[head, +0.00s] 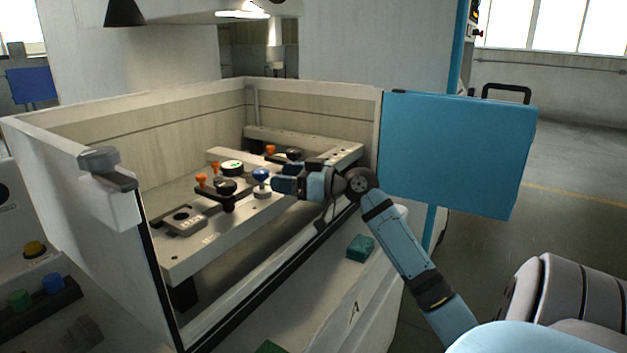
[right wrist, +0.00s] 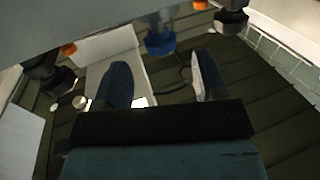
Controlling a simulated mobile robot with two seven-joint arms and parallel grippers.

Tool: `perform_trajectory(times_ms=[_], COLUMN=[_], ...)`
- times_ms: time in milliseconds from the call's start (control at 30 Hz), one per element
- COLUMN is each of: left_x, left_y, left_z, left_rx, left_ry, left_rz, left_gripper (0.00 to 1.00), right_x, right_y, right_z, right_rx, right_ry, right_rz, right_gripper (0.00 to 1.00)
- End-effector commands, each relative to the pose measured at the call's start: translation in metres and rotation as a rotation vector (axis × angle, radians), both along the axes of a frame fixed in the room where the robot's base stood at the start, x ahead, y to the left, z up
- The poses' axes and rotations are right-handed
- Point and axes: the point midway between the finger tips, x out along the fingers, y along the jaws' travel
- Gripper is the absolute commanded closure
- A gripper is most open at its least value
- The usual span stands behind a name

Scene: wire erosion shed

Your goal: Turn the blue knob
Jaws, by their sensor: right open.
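The blue knob (head: 261,175) stands upright on the pale fixture plate inside the machine tank, beside black clamps. It also shows in the right wrist view (right wrist: 160,42), at the top middle. My right gripper (head: 279,180) reaches in from the right and is close to the knob's right side. In the right wrist view my right gripper (right wrist: 161,65) has its two fingers spread wide. The knob appears centred in the gap, around or just beyond the fingertips; I cannot tell whether they touch. My left gripper is not in view.
Black clamps with orange handles (head: 201,180) stand left of the knob. The tank's front wall (head: 260,295) runs below my forearm. A teal block (head: 360,247) lies on the outer ledge. A blue panel (head: 455,150) stands to the right. Colored buttons (head: 20,299) are at lower left.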

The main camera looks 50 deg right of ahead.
Motion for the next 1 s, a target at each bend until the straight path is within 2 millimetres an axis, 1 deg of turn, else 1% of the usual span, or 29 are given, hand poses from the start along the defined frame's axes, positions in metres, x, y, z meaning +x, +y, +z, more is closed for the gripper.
perform_trajectory(times_ms=[33,200,300,400,567,1000], left_x=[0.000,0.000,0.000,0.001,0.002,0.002], left_y=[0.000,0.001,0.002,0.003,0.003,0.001], left_z=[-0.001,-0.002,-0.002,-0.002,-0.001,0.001], left_rx=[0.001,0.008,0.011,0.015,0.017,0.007], left_ry=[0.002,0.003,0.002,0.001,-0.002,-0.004], left_rz=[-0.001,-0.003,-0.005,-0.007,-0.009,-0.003], left_gripper=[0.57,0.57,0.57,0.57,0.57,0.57], right_x=[-0.012,-0.045,-0.058,-0.067,-0.072,-0.072], right_y=[-0.005,-0.018,-0.023,-0.027,-0.029,-0.029], right_z=[-0.001,-0.001,-0.001,0.000,0.000,0.000], right_rx=[-0.001,0.000,0.000,-0.001,0.000,-0.001], right_ry=[0.003,0.002,0.001,0.001,0.000,0.000], right_rz=[-0.002,-0.001,-0.001,0.000,0.000,0.000], right_gripper=[0.34,0.34,0.34,0.34,0.34,0.34])
